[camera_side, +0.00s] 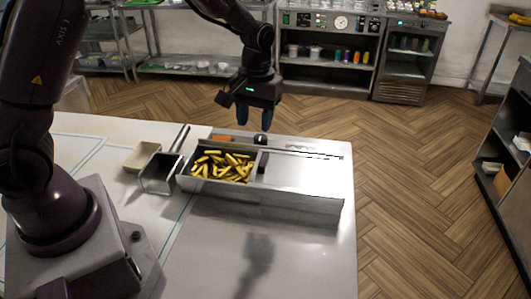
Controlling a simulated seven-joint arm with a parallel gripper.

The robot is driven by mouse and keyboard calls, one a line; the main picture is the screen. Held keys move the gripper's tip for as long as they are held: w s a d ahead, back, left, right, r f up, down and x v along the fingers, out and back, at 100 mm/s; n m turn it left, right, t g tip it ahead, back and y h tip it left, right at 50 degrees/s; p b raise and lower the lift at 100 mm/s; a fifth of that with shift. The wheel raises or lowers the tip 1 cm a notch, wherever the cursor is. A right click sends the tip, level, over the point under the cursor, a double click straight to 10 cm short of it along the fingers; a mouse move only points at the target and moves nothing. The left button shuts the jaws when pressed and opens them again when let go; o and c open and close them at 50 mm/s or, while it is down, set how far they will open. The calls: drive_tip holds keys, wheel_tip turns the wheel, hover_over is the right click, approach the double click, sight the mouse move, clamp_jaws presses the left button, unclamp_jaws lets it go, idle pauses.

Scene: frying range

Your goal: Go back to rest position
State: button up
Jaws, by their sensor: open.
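My gripper (256,117) hangs in the air above the back edge of the frying station, pointing down. Its dark blue fingers are apart and nothing shows between them. Below it and to the left, a metal bin (205,185) holds many yellow fries (222,167). The bin's wall is part of a long metal frying station (300,190) on the white table. A metal basket or scoop (157,183) with a long handle stands left of the bin, apart from my gripper.
A small beige box (139,157) sits left of the scoop. A dark round knob (261,140) and an orange item (222,138) lie near the station's back edge. The white table (215,260) is clear in front. Shelves (330,72) stand along the back wall, with open floor between.

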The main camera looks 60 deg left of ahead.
drive_tip(key=s+d+r+m+t, duration=0.2)
drive_tip(key=s+r+m+t, duration=0.1)
drive_tip(key=s+r, duration=0.5)
drive_tip(key=s+d+r+m+t, duration=0.1)
drive_tip(key=s+r+m+t, duration=0.2)
drive_tip(key=s+r, duration=0.5)
drive_tip(key=s+m, duration=0.1)
drive_tip(key=s, duration=0.3)
drive_tip(key=shift+d, duration=0.4)
